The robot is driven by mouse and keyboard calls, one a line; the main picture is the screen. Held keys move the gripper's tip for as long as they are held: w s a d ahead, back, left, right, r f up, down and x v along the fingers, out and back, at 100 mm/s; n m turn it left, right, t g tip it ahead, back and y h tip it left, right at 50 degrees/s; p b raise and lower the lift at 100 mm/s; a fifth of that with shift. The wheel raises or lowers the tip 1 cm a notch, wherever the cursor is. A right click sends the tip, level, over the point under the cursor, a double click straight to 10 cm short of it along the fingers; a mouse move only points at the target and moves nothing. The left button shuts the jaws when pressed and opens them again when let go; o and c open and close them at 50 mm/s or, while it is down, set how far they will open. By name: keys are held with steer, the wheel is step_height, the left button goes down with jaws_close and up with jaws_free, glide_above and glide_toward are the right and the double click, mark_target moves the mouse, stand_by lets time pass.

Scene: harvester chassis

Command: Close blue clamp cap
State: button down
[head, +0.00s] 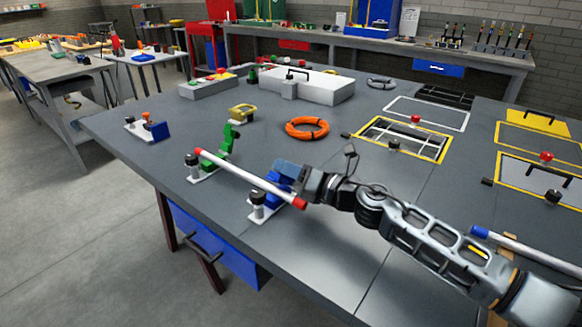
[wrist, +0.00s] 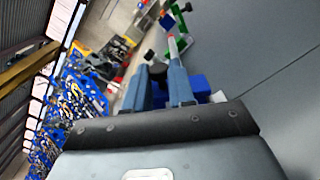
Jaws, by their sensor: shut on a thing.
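The blue clamp (head: 272,190) stands on a white base plate near the table's front edge, with a black-topped post beside it. A white rod (head: 245,176) with red ends lies across the blue clamp and the green clamp (head: 208,160). The green clamp's upper part rises behind the rod. My gripper (head: 287,168) reaches in from the right, just above and behind the blue clamp, and is shut on the blue clamp cap, which the fingers mostly hide. In the wrist view, blue parts of the clamp (wrist: 201,84) show beside the fingers (wrist: 165,82).
An orange cable ring (head: 307,128) and a yellow part (head: 242,111) lie behind the clamps. A white box (head: 318,88) stands farther back. Yellow-framed panels (head: 402,138) are to the right. Another rod with a blue end (head: 480,232) lies near my arm.

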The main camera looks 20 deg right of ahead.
steer(key=shift+s+a+f, duration=0.1)
steer(key=shift+f, duration=0.05)
stand_by(0.3)
steer(key=c, duration=0.9)
jaws_free()
steer(key=shift+c, duration=0.2)
steer(key=shift+v, duration=3.9)
